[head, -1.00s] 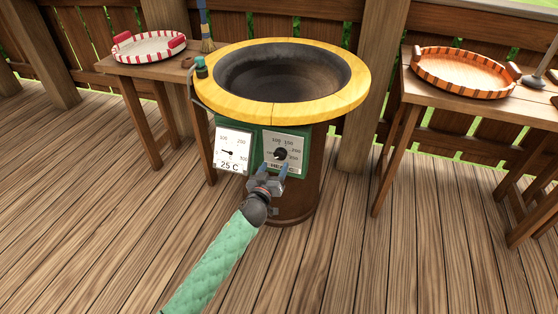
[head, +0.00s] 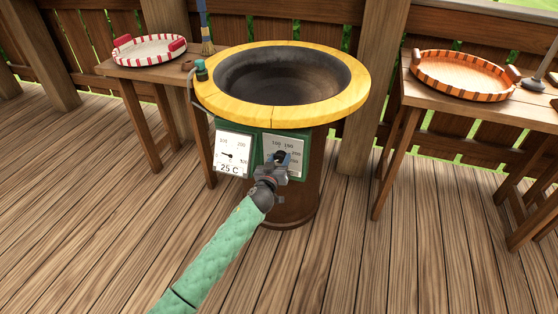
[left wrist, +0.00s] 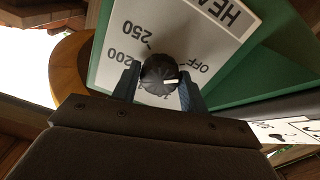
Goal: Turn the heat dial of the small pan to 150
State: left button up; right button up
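The small pan (head: 207,95) has a yellow rim and a dark bowl on a brown round base. Its heat dial panel (head: 297,143) is on the green front box. The black dial (left wrist: 158,72) shows in the left wrist view, its white mark towards OFF. The 200 and 250 labels are readable; lower numbers are partly hidden. My left gripper (head: 281,158) is at the dial, its blue fingers (left wrist: 160,82) on either side of the knob. The fingers stand apart; a firm grip does not show. My right gripper is not in view.
A temperature gauge (head: 233,154) reading 25 C is left of the dial panel. A red-and-white tray (head: 150,60) stands on the left table, with a brush (head: 205,30). An orange striped tray (head: 465,88) is on the right table. The wooden floor in front is clear.

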pick_arm(q)
jog(key=c, duration=0.5)
jog(key=shift+o, duration=0.2)
